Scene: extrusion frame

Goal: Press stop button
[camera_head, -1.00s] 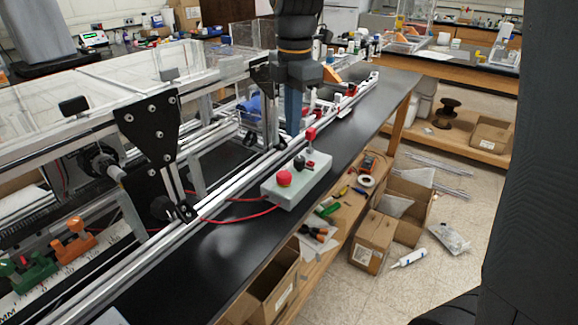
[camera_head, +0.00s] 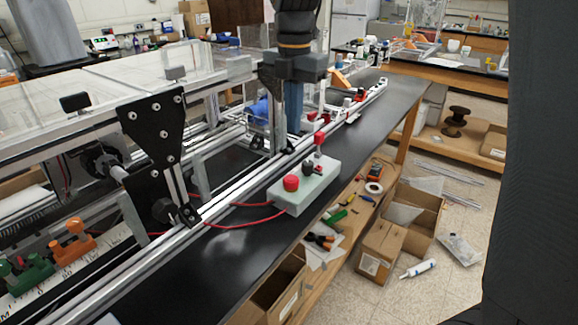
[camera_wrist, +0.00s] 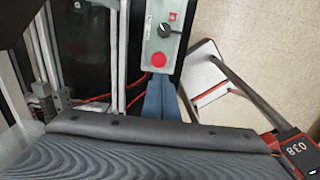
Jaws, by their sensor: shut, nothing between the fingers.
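A light grey control box (camera_head: 310,188) sits on the black bench top beside the aluminium rail. It has a round red button (camera_head: 290,183) at its near end, a black knob (camera_head: 313,168) in the middle and a red part (camera_head: 319,138) standing at the far end. In the wrist view the red button (camera_wrist: 158,60) and knob (camera_wrist: 165,30) show on the box (camera_wrist: 150,46). My gripper (camera_head: 294,128) is shut and empty, pointing down beyond the box over the rail. Its blue fingers (camera_wrist: 158,98) lie just below the red button in the wrist view, apparently above the box.
The aluminium rail (camera_head: 236,197) runs along the box's left, with a black bracket plate (camera_head: 157,128) near it. Red cables (camera_head: 240,222) leave the box. Bare black bench (camera_head: 225,262) lies in front. Boxes (camera_head: 380,250) and loose items are on the lower shelf and floor.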

